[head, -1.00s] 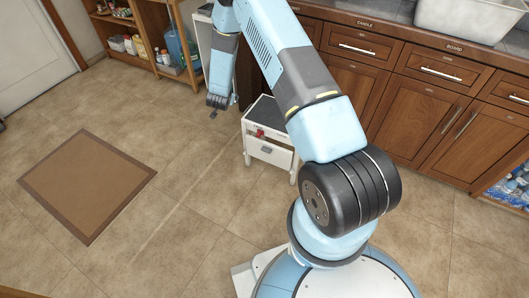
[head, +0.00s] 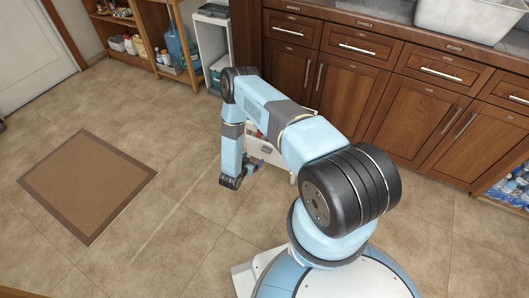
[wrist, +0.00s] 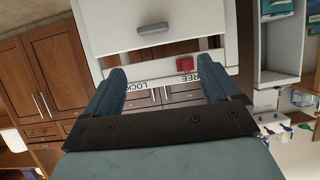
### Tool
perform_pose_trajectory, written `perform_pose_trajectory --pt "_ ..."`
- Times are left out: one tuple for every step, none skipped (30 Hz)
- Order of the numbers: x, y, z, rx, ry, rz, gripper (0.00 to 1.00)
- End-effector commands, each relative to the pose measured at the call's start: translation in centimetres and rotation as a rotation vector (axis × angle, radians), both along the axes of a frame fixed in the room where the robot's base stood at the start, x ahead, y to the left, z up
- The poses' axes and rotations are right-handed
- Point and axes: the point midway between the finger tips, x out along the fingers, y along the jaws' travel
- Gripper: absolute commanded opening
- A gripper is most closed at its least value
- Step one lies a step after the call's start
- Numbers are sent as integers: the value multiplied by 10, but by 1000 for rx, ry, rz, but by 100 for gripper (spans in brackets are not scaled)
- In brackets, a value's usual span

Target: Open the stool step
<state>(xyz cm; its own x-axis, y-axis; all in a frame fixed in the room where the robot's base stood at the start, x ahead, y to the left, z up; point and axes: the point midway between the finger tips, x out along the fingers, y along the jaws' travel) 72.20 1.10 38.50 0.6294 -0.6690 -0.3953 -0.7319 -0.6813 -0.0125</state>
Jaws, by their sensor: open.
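The white stool (head: 292,157) stands on the floor, mostly hidden behind my arm in the head view. In the wrist view its white front panel (wrist: 190,22) has a grey handle (wrist: 153,29). A red latch (wrist: 185,64) sits at the panel's edge, nearer the inverted word FREE than LOCK on the white strip (wrist: 160,80). My gripper (head: 262,165) is low in front of the stool in the head view. In the wrist view my gripper (wrist: 160,80) is open and empty, its fingers facing the panel. I cannot tell any contact.
Wooden cabinets (head: 345,90) with a counter stand behind the stool. A white shelf unit (head: 212,45) and a wooden shelf with bottles (head: 160,50) are at the back. A brown mat (head: 88,185) lies at left. Floor between mat and stool is clear.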

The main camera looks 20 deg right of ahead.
Motion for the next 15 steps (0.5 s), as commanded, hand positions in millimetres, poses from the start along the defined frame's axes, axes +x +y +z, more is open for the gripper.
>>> perform_pose_trajectory --pt "-6 -1 -5 -9 2 -5 89" --pt "-7 -1 -6 -13 1 -6 89" --pt "-9 -2 -8 -16 0 -8 89" --pt "-9 -3 -9 -19 0 -9 89" --pt "-9 -4 -9 -20 -1 -10 89" --pt "-8 -5 -11 -20 0 -11 89" --pt "-7 -7 -11 -20 0 -12 89" --pt "-5 -9 -12 -20 0 -12 89" --pt "-3 -12 -14 -20 0 -12 89" --pt "0 -15 -16 -20 0 -12 89" --pt "3 -18 -18 -19 0 -12 89" --pt "7 -22 -20 -19 0 -12 89" --pt "10 -26 -22 -18 0 -13 89" --pt "14 -30 -24 -19 -1 -13 89" --pt "18 -34 -26 -20 -1 -12 89"
